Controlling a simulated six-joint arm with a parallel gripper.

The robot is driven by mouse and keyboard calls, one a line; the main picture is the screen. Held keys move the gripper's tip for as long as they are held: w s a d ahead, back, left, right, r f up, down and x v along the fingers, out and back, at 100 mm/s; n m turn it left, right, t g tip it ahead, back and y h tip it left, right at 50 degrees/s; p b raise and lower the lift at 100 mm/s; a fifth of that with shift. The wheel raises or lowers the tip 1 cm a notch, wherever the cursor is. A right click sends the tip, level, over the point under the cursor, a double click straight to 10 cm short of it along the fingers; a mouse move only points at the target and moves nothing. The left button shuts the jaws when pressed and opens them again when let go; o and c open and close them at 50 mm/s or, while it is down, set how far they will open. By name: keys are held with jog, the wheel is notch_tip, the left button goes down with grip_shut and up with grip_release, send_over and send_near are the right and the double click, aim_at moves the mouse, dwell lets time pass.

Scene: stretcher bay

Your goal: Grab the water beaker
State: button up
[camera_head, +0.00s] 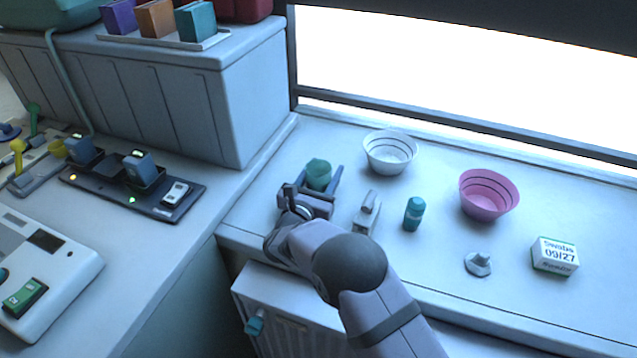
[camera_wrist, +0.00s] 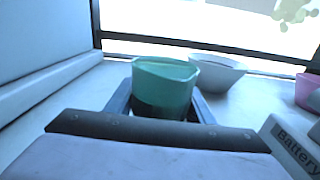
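The water beaker is a green, translucent cup (camera_head: 318,173) standing upright on the pale counter, left of the white bowl. It also shows in the middle of the wrist view (camera_wrist: 165,85), its lower part darker and its base hidden by my gripper's body. My gripper (camera_head: 320,178) is low over the counter with one finger on each side of the beaker. A narrow gap seems to show beside the beaker, so the fingers look open around it. The fingertips are partly hidden behind the beaker in the wrist view.
Right of my gripper stands a grey block (camera_head: 367,213), labelled "Battery" in the wrist view. Near it are a teal bottle (camera_head: 413,213), a white bowl (camera_head: 390,152), a pink bowl (camera_head: 487,195), a grey knob-like piece (camera_head: 478,264) and a swabs box (camera_head: 555,256). A cabinet wall (camera_head: 245,110) rises left.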

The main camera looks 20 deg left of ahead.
jog(key=shift+c, duration=0.9)
jog(key=shift+r, duration=0.25)
notch_tip(320, 180, up, 9)
jog(key=b, duration=0.1)
jog(key=shift+r, duration=0.2)
dwell(0.3)
